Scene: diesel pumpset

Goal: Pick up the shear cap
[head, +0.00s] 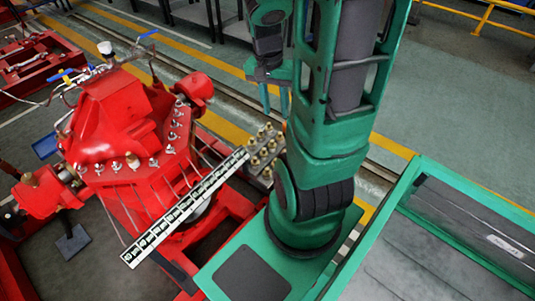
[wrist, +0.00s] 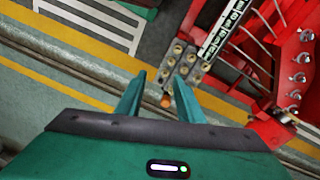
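My gripper (wrist: 159,82) is open, with its two green fingers apart and nothing held between them. It also shows in the head view (head: 274,100), pointing down above the floor side of the red pumpset. A small round orange-copper piece (wrist: 166,101) shows between the fingers in the wrist view, below and beyond them; it may be the shear cap, but I cannot tell for sure. A grey plate (wrist: 193,77) with several brass fittings lies just past the right finger. In the head view, the brass fittings (head: 266,140) sit beside my arm, which hides part of the plate.
The red pumpset (head: 115,120) fills the left, with studs and thin pipes. A white labelled strip (head: 190,205) runs along its edge. A green-framed grey bench (head: 450,240) stands at the right. Open floor with yellow lines (head: 220,65) lies behind.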

